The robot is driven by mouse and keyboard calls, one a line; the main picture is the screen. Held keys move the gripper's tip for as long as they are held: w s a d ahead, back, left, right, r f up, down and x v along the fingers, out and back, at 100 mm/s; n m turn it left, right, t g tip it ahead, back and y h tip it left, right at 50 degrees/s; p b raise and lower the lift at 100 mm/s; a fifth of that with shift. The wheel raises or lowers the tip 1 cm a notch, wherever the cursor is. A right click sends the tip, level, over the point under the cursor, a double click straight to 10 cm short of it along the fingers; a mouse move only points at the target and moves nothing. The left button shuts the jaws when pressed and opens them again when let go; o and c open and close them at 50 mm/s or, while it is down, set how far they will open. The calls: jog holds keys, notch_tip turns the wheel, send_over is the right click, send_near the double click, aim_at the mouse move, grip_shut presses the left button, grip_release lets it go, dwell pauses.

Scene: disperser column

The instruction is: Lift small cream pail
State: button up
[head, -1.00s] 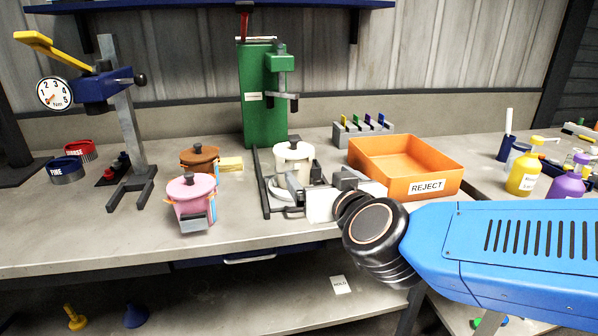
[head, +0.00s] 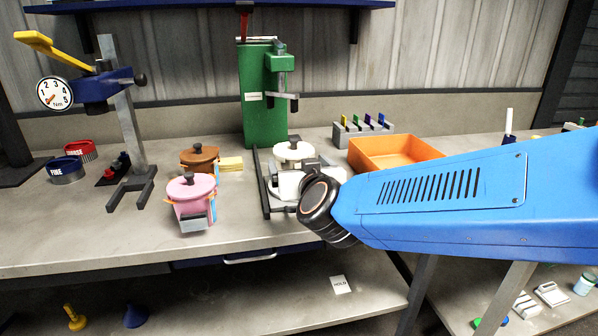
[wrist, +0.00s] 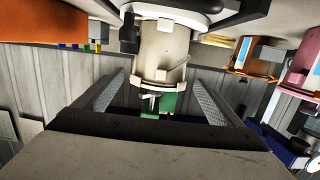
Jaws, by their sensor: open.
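The small cream pail (head: 292,153) stands on the bench in front of the green column, its lid and dark knob showing in the head view. My arm and gripper cover its lower part there. In the wrist view the pail (wrist: 164,52) appears upside down, between and beyond the two finger tips. My gripper (wrist: 158,85) is open, with one finger on each side of the pail's line and a gap to both. Nothing is held. In the head view the fingers are largely hidden behind my wrist.
A pink pail (head: 191,200) and a brown pail (head: 199,158) stand to the left. The green column (head: 258,95) rises behind. The orange reject bin (head: 392,152) is on the right, partly behind my arm. A dark rail (head: 261,185) lies just left of the cream pail.

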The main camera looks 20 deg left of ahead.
jog(key=shift+x, duration=3.55)
jog(key=shift+d, duration=0.15)
jog(key=c, duration=1.5)
jog(key=shift+c, duration=0.2)
